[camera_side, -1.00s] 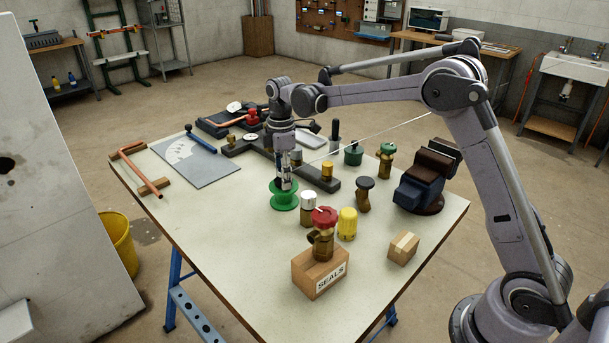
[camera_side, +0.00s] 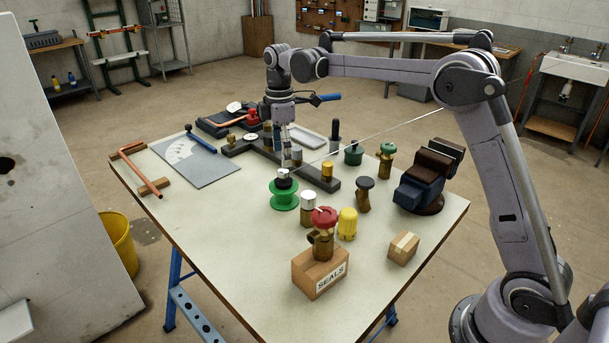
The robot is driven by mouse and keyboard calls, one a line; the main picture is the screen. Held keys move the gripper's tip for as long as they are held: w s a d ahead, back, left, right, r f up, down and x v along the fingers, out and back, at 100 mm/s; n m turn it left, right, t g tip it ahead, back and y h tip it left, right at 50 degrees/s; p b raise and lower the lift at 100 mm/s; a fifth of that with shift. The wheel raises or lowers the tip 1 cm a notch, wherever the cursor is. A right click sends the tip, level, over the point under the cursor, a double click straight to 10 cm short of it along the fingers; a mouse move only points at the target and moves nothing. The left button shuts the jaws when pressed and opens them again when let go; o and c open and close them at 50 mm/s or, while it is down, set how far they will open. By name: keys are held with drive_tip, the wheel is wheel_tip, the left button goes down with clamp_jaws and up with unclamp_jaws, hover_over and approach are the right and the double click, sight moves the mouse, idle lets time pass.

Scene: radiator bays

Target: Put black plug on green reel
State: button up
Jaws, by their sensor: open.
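The green reel (camera_side: 284,201) stands upright on the table, a little left of its middle. A small black plug (camera_side: 284,183) with a pale top sits on the reel's upper flange, roughly centred. My gripper (camera_side: 288,164) is open and points down just above the plug. It looks empty and apart from the plug, though the fingers are small here and the gap is hard to judge.
The left front table is clear.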

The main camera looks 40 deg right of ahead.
sight(283, 170)
drive_tip(key=s+r+m+t, duration=0.2)
drive_tip(key=s+r+m, duration=0.1)
drive_tip(key=s+r, duration=0.4)
drive_tip(key=s+a+f+m+t, duration=0.1)
drive_tip(key=s+f+m, duration=0.3)
drive_tip(key=s, duration=0.6)
drive_tip(key=s+a+f+m+t, duration=0.1)
drive_tip(key=s+f+m+t, duration=0.3)
drive_tip(key=s, duration=0.5)
drive_tip(key=shift+s+f+m, duration=0.15)
drive_tip(key=shift+s+m, duration=0.25)
drive_tip(key=shift+m, duration=0.4)
